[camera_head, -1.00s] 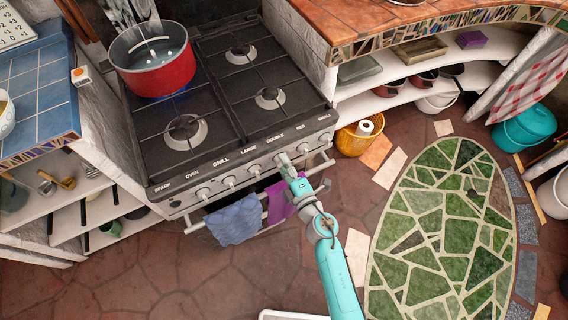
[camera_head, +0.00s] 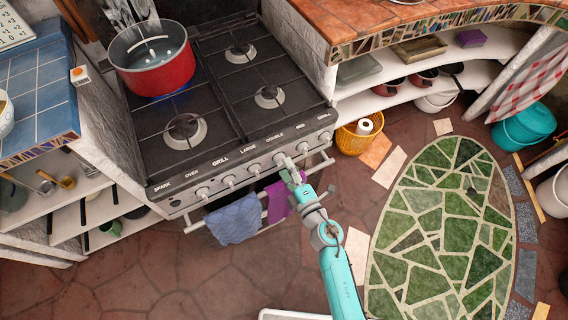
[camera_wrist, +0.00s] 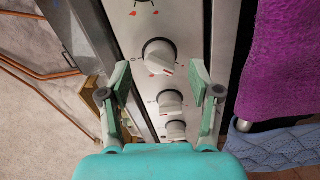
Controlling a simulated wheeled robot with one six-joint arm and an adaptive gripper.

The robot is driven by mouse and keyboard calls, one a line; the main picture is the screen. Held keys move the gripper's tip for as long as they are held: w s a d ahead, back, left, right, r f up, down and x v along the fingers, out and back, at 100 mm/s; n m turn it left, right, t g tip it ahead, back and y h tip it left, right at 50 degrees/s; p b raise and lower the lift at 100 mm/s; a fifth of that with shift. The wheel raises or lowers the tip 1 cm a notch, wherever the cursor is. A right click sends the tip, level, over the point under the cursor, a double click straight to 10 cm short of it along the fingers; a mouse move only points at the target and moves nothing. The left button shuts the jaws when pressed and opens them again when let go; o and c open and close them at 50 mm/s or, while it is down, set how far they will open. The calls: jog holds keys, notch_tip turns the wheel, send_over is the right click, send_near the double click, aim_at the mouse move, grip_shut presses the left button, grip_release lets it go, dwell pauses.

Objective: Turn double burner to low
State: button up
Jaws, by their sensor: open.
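The stove (camera_head: 225,110) has a light front panel with a row of white knobs under printed labels. The double burner knob (camera_head: 279,159) is under the "DOUBLE" label, at my gripper (camera_head: 289,163). In the wrist view, my gripper (camera_wrist: 162,82) is open, with one green-grey finger on each side. A large white knob (camera_wrist: 158,54) with a red mark stands between and slightly beyond the fingertips; it appears to be the double knob. No contact with it is visible. Its label is out of the wrist view.
A red pot (camera_head: 160,75) stands on the rear left burner, with a blue glow beneath it. A blue towel (camera_head: 234,220) and a purple towel (camera_head: 277,203) hang on the oven rail below the knobs. Neighbouring knobs (camera_wrist: 170,101) are close. A yellow basket (camera_head: 354,141) stands right of the stove.

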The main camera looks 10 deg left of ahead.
jog(key=v, duration=0.9)
jog(key=shift+s+d, duration=0.15)
jog(key=shift+s, duration=0.05)
jog(key=s+d+r+m+h, duration=0.3)
jog(key=s+d+r+m, duration=0.2)
jog(key=s, duration=0.5)
jog(key=s+d+r+m+h, duration=0.3)
jog(key=s+d+r+m, duration=0.2)
jog(key=s+m, duration=0.5)
jog(key=s+d+r+m+h, duration=0.4)
jog(key=s+m, duration=0.4)
jog(key=s, duration=0.2)
jog(key=d+r, duration=0.1)
jog(key=d, duration=0.1)
jog(key=shift+d, duration=0.4)
